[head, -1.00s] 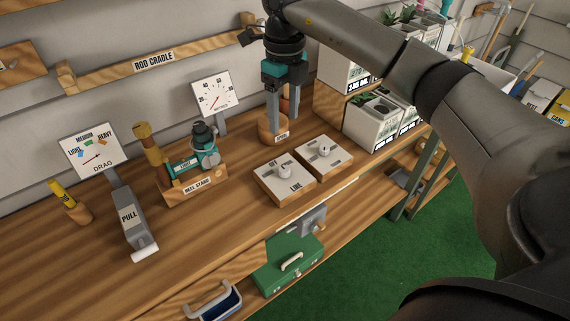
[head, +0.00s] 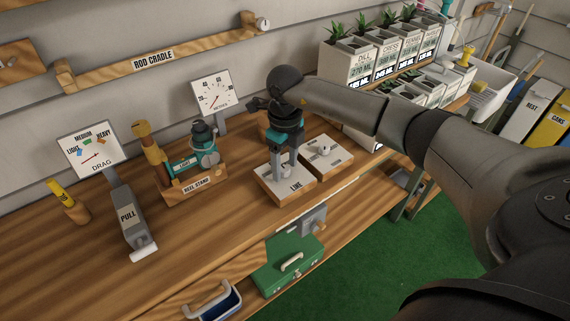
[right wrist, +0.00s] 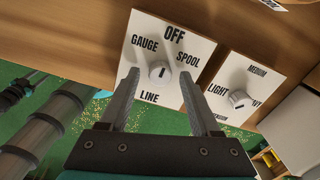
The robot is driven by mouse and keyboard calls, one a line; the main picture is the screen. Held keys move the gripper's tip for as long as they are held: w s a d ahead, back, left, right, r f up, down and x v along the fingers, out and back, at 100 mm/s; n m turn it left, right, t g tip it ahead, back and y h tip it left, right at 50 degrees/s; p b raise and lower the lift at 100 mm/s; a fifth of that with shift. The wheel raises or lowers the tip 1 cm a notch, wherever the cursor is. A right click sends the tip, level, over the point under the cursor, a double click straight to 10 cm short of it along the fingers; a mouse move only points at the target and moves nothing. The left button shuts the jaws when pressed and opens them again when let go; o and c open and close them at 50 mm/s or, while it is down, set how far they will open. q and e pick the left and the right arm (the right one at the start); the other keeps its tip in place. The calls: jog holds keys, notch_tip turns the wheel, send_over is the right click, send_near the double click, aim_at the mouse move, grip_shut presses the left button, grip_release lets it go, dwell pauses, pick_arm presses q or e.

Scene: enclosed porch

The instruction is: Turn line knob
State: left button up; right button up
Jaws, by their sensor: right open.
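The line knob (right wrist: 158,71) is a small pale knob with a dark mark. It sits on a white panel (right wrist: 143,27) lettered OFF, GAUGE, SPOOL and LINE; in the head view this panel (head: 268,183) lies on the bench. My right gripper (right wrist: 159,75) is open, with a fingertip on either side of the knob. I cannot tell if the fingers touch it. In the head view my right gripper (head: 283,171) points down over the panel and hides most of the knob. My left gripper is not in view.
A second knob panel (head: 337,165) stands close on the right. The reel stand (head: 197,185) and pull lever (head: 128,222) are on the left. A gauge dial (head: 213,90) stands behind. Plant boxes (head: 350,67) are at the back right. The bench front left is clear.

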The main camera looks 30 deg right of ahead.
jog(key=shift+f, duration=0.15)
grip_shut()
dwell(0.4)
